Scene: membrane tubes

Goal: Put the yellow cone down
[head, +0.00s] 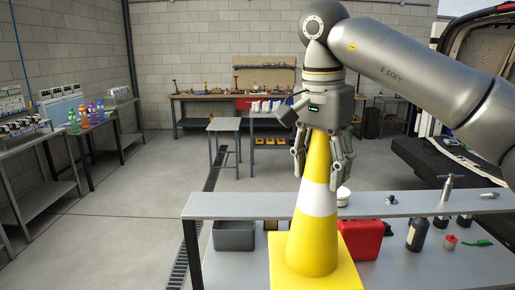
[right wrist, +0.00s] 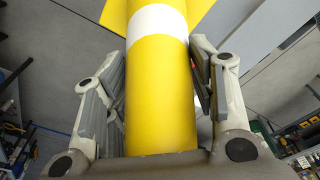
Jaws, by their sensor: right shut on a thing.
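The yellow cone (head: 316,238) with a white band is upright in the head view, its square yellow base at the bottom of the picture. My right gripper (head: 319,165) comes down over it from above and is shut on its upper part, with fingers on both sides. In the right wrist view the cone (right wrist: 160,95) runs between the two fingers (right wrist: 160,75), with the white band and a corner of the base beyond. Whether the base touches a surface below cannot be told. My left gripper is not in view.
A grey bench with a raised shelf (head: 240,206) stands around the cone in the picture. A grey bin (head: 234,236), a red case (head: 362,241) and a dark bottle (head: 417,234) are beside it. Open floor (head: 120,230) lies to the left.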

